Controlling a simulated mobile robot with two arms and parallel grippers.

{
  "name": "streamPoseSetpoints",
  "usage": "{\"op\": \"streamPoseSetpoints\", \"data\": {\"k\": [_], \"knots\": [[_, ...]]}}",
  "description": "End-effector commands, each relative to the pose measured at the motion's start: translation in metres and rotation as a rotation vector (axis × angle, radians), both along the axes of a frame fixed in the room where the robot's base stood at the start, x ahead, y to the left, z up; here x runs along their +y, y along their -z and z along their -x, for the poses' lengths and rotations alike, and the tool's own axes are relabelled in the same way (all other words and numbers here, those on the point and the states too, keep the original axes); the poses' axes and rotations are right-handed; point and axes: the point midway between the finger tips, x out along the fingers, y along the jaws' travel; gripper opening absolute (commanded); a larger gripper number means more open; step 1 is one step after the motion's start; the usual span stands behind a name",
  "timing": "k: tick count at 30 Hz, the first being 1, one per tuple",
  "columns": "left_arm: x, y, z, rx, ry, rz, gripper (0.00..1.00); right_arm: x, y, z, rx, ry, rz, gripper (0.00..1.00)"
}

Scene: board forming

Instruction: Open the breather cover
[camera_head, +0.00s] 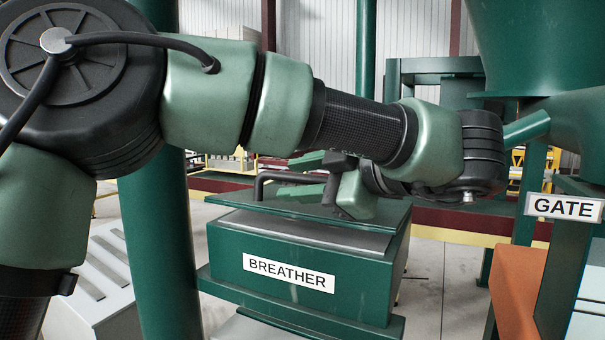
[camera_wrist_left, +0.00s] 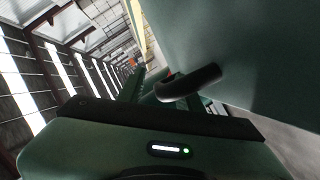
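The breather (camera_head: 300,275) is a green box with a white BREATHER label, at the middle of the head view. Its cover (camera_head: 240,203) is a flat dark green plate on top, with a grey band showing between plate and box front. A black bar handle (camera_head: 268,178) stands on the cover; the wrist view shows a dark curved handle (camera_wrist_left: 190,84) close ahead. My left gripper (camera_head: 308,176) reaches in from the right side of the handle, its green fingers around the bar. Whether they press on it I cannot tell. My right gripper is out of view.
A green post (camera_head: 160,255) stands left of the breather. A column with a GATE label (camera_head: 564,207) and an orange block (camera_head: 515,285) stand at the right. A large green vessel (camera_head: 540,40) hangs at the upper right. Bare floor (camera_head: 428,265) shows right of the box.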

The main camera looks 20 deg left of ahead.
Motion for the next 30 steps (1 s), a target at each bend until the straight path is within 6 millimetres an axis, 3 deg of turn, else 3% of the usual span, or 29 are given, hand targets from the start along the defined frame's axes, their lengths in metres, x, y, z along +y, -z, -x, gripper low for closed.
{"op": "streamPoseSetpoints", "data": {"k": [5, 9, 30], "knots": [[-0.0002, 0.0004, 0.0000, 0.000, 0.000, 0.000, 0.35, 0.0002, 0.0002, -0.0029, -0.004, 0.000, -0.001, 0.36], [-0.0003, 0.0004, 0.0001, 0.000, 0.000, 0.000, 0.00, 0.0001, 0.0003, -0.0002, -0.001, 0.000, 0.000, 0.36], [0.0000, 0.0003, 0.0000, 0.000, -0.001, -0.001, 0.00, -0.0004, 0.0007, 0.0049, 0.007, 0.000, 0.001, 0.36]]}}
